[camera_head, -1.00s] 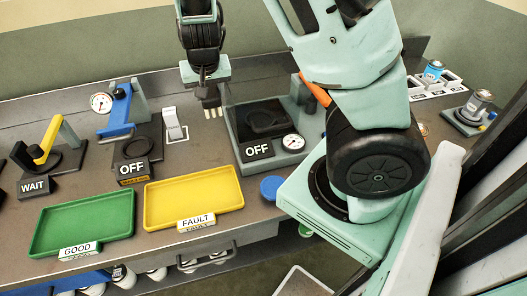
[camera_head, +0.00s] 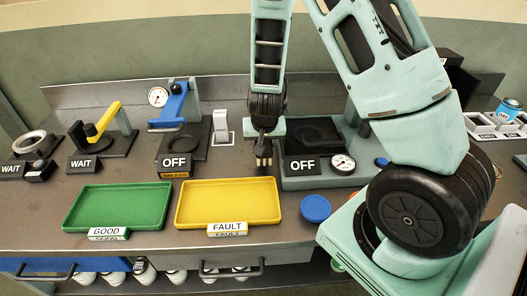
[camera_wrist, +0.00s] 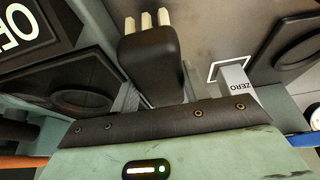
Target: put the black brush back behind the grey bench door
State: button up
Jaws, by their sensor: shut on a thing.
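My gripper (camera_head: 264,140) is shut on the black brush (camera_wrist: 150,62), which has a dark rounded body and several pale tufts. In the head view the tufts of the brush (camera_head: 263,158) show below the gripper, between the white switch and the green OFF station; its height above the bench is unclear. The grey bench door seems to be the grey front panel (camera_head: 284,256) with a dark bar handle (camera_head: 232,272), under the yellow tray. It looks closed. Its lower part is hard to make out.
A yellow FAULT tray (camera_head: 190,215) and a green GOOD tray (camera_head: 80,209) lie near the bench front. A blue round lid (camera_head: 316,208) is right of the yellow tray. The OFF station (camera_head: 300,182) stands beside the gripper. A blue panel (camera_head: 110,264) is left of the grey front.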

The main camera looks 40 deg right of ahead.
jog(key=shift+f, duration=1.55)
jog(key=shift+f, duration=0.2)
jog(key=o, duration=0.7)
jog(key=shift+c, duration=0.2)
